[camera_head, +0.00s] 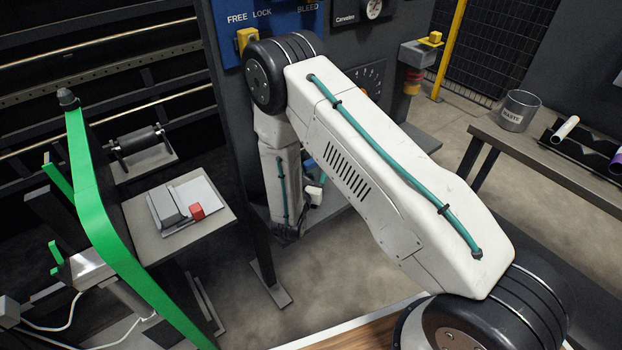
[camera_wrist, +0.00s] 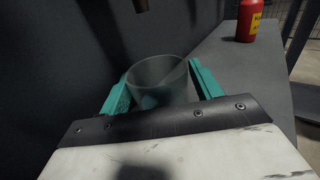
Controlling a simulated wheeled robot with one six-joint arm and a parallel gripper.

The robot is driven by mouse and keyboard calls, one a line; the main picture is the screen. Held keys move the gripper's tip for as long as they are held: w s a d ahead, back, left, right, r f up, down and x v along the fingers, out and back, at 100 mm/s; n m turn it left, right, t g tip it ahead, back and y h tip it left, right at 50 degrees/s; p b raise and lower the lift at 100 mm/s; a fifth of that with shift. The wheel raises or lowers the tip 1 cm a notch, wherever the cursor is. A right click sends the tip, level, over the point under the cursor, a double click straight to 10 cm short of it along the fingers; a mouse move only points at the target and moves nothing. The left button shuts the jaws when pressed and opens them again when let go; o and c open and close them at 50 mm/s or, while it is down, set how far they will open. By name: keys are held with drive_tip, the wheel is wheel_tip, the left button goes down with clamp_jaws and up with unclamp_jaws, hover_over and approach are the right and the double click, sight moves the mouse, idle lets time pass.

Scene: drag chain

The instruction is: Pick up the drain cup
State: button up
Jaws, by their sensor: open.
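The drain cup, a grey, see-through cup (camera_wrist: 160,80), stands upright in the wrist view. My gripper (camera_wrist: 162,88) has teal fingers, one on the left and one on the right of the cup. The jaws are open around it, and I cannot tell whether either finger touches the wall. The cup's lower part is hidden behind my gripper's dark front edge. In the head view my arm reaches down by the dark panel, and the fingers and this cup are hidden there.
A dark spout (camera_wrist: 141,5) hangs above and behind the cup. A red bottle (camera_wrist: 247,27) with a yellow label stands to the right on a grey shelf (camera_wrist: 225,75). A dark wall is close on the left.

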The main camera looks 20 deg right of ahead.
drive_tip(key=c, duration=0.8)
drive_tip(key=shift+a+r, duration=0.1)
